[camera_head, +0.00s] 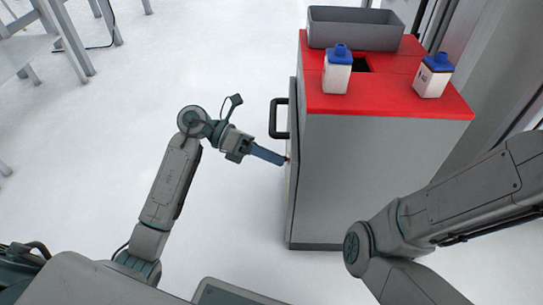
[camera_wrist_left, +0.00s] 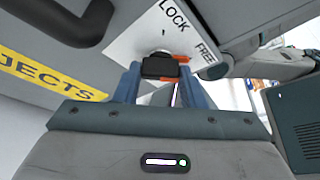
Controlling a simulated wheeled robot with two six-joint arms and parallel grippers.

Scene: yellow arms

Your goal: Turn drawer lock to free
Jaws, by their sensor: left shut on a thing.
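The lock knob (camera_wrist_left: 160,66) is a small black part on a white label plate (camera_wrist_left: 150,30) marked LOCK and FREE, seen in the left wrist view. My left gripper (camera_head: 282,160) reaches the left face of the cabinet (camera_head: 370,180) in the head view. Its blue fingers stand on either side of the knob and are shut on it. A small orange mark (camera_wrist_left: 181,58) shows at the knob's right, on the side of the word FREE. The fingers partly hide the knob. In the head view the knob is too small to make out. My right gripper is out of view.
A black handle (camera_head: 275,118) sticks out from the cabinet front above the lock. Two white bottles with blue caps (camera_head: 337,70) (camera_head: 433,75) and a grey bin (camera_head: 355,28) stand on the red top (camera_head: 385,95). Floor left of the cabinet is clear.

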